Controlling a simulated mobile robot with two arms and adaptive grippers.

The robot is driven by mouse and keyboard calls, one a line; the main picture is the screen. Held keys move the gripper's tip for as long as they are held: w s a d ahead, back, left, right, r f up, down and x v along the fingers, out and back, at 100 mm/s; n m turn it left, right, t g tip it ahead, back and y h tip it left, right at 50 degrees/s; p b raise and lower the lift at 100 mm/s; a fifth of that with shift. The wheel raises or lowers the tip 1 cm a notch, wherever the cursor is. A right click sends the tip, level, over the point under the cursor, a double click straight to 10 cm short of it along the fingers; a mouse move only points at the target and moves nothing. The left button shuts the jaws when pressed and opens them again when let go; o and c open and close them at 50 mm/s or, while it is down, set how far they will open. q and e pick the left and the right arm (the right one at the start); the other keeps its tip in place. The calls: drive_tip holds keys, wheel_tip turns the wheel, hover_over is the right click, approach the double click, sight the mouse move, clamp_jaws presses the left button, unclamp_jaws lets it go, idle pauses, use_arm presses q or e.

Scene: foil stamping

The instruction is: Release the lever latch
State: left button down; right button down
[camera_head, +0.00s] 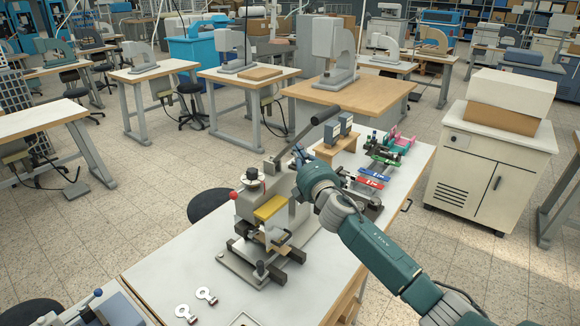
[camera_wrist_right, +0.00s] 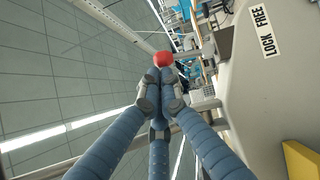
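The foil stamping press (camera_head: 281,212) stands on the white table, with a yellow block (camera_head: 269,207) at its front and a long lever with a black grip (camera_head: 325,114) rising from its top. My right gripper (camera_head: 298,157) is at the press's upper far side. In the right wrist view, its fingers (camera_wrist_right: 162,88) are drawn together, and a red knob (camera_wrist_right: 163,58) shows just beyond the tips. I cannot tell whether they touch it. A LOCK FREE label (camera_wrist_right: 268,32) is on the press's grey side. The latch's stem is hidden. My left gripper is not in view.
Colored foil rolls (camera_head: 371,180) and small boxes on a wooden stand (camera_head: 339,141) are beyond the gripper. Two metal key-shaped pieces (camera_head: 206,296) lie near the table's front. A white cabinet (camera_head: 486,175) stands at right. The table's left front is largely clear.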

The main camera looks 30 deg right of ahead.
drive_tip(key=shift+d+r, duration=0.1)
drive_tip(key=shift+d, duration=0.15)
drive_tip(key=shift+w+d+r, duration=0.1)
drive_tip(key=shift+w+d, duration=0.1)
drive_tip(key=shift+d, duration=0.3)
idle(0.5)
